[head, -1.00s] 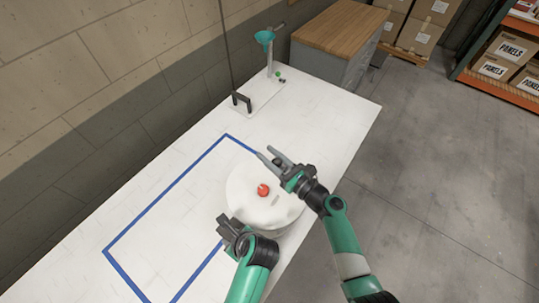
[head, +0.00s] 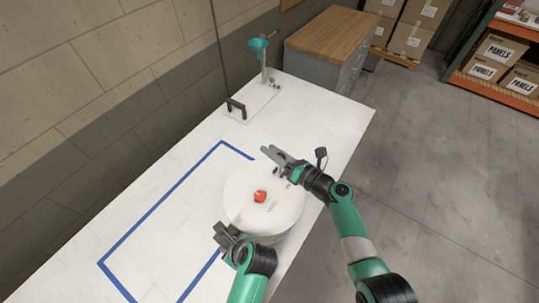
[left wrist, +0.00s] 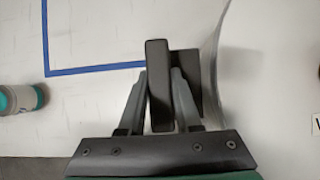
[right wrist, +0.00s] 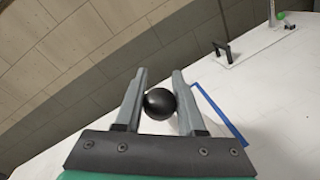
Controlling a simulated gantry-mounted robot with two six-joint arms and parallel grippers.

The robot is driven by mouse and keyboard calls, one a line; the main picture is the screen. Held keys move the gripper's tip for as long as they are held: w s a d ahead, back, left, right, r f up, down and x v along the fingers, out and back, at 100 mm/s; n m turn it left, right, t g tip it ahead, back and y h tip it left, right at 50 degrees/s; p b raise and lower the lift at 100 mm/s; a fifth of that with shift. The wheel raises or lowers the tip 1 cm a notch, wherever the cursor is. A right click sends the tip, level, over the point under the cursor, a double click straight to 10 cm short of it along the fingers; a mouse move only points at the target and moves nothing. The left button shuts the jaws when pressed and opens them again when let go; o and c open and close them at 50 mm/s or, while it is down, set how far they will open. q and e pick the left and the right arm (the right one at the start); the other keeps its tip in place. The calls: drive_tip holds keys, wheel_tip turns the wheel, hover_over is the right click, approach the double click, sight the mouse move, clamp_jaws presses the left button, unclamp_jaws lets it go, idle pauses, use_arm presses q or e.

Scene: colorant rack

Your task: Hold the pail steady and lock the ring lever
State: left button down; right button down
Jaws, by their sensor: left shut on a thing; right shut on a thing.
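The white round pail (head: 240,205) stands upright on the table, with a red cap (head: 260,196) near the middle of its lid. My left gripper (head: 222,232) is at the pail's near left side. In the left wrist view its fingers are shut on a dark flat grip (left wrist: 158,85) beside the pail's white wall (left wrist: 237,70). My right gripper (head: 272,153) is at the pail's far right rim. In the right wrist view its fingers are shut on a black ball knob (right wrist: 160,103). The lever behind the knob and the ring's join are hidden.
Blue tape (head: 150,218) marks a rectangle on the white table (head: 330,110). A plate with a black handle (head: 236,108) and a stand with a teal funnel (head: 259,43) are at the far end. A wooden-topped cabinet (head: 335,40) stands beyond. The table's left part is clear.

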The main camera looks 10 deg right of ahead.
drive_tip(key=shift+w+d+f+m+g, duration=0.25)
drive_tip(key=shift+w+d+m, duration=0.35)
drive_tip(key=shift+m, duration=0.3)
drive_tip(key=c, duration=0.5)
unclamp_jaws()
drive_tip(key=shift+r, duration=0.1)
drive_tip(key=shift+s, duration=0.15)
drive_tip(key=shift+v, duration=3.7)
